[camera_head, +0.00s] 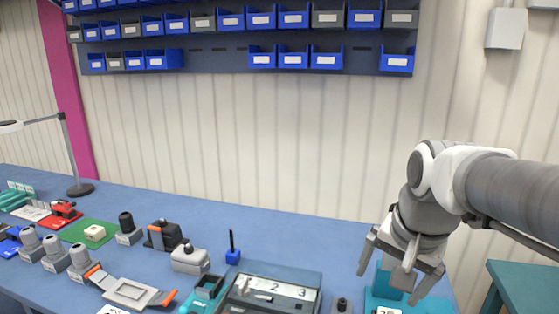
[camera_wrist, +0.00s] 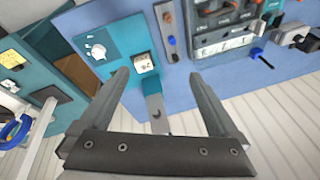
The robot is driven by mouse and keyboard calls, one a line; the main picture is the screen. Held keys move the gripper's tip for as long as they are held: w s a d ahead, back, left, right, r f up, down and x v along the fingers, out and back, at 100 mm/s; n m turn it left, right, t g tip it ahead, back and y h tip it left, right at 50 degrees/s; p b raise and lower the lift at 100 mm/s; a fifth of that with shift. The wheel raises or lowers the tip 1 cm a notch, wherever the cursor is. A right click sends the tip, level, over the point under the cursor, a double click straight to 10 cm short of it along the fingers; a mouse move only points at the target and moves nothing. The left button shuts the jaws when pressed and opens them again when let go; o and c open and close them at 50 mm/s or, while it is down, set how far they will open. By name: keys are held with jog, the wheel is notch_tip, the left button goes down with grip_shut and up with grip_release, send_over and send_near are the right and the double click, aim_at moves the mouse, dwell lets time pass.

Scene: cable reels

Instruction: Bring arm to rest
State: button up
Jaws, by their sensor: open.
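My gripper (camera_head: 403,265) is at the right of the head view, at the end of my raised arm, pointing down over the right end of the blue bench. Its two fingers are spread apart. In the wrist view my gripper (camera_wrist: 158,90) shows the same wide gap with nothing held in it. Beneath it in the head view is a teal fixture (camera_head: 383,291), partly hidden by the fingers. In the wrist view the teal fixture (camera_wrist: 112,45) carries a white knob and a small labelled block.
The blue bench (camera_head: 300,245) holds a grey numbered tray (camera_head: 270,290), a blue block with a post (camera_head: 232,250) and several grey fixtures on the left. A teal table (camera_head: 530,280) stands at right. Blue bins (camera_head: 262,60) hang on the wall above clear air.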

jog(key=s+a+f+n+t, duration=0.2)
jog(key=s+a+n, duration=0.1)
jog(key=s+n, duration=0.4)
jog(key=shift+s, duration=0.95)
